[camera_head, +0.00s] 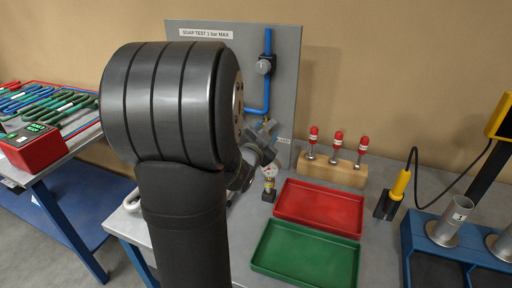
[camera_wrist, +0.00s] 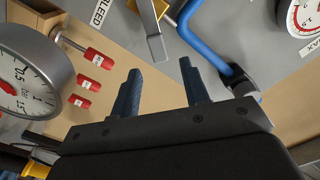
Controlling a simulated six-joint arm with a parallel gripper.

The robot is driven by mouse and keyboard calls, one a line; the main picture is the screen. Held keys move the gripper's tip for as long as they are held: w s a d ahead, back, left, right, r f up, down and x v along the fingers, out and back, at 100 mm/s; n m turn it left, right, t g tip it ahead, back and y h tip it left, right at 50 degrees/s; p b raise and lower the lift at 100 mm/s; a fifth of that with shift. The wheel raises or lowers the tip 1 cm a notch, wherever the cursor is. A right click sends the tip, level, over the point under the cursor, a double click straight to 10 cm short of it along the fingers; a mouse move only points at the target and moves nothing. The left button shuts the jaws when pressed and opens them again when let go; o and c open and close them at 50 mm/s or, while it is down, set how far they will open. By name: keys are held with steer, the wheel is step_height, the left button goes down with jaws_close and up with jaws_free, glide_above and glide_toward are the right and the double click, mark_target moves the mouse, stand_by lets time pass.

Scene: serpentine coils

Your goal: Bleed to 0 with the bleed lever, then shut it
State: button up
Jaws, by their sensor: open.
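The grey bleed lever (camera_wrist: 156,46) shows at the top of the wrist view, below a yellow part and beside the BLEED label (camera_wrist: 100,11). My gripper (camera_wrist: 161,66) is open, its two dark blue fingers pointing toward the panel. The lever's end appears in line with the gap between the fingertips; I cannot tell its depth, but nothing is gripped. A round gauge (camera_wrist: 24,83) is at the left, partly cut off, and its needle is not clearly readable. In the head view my arm hides the lever, and my gripper (camera_head: 262,145) is near the panel (camera_head: 288,80).
A blue pipe (camera_head: 268,42) runs down the panel through a grey valve (camera_head: 264,65). A wooden block (camera_head: 335,173) holds red-handled tools close by on the right. Red (camera_head: 320,210) and green (camera_head: 305,256) trays lie in front. Another gauge (camera_wrist: 304,17) is at the upper right.

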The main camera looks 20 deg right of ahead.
steer(key=v, duration=0.9)
steer(key=shift+s+a, duration=0.1)
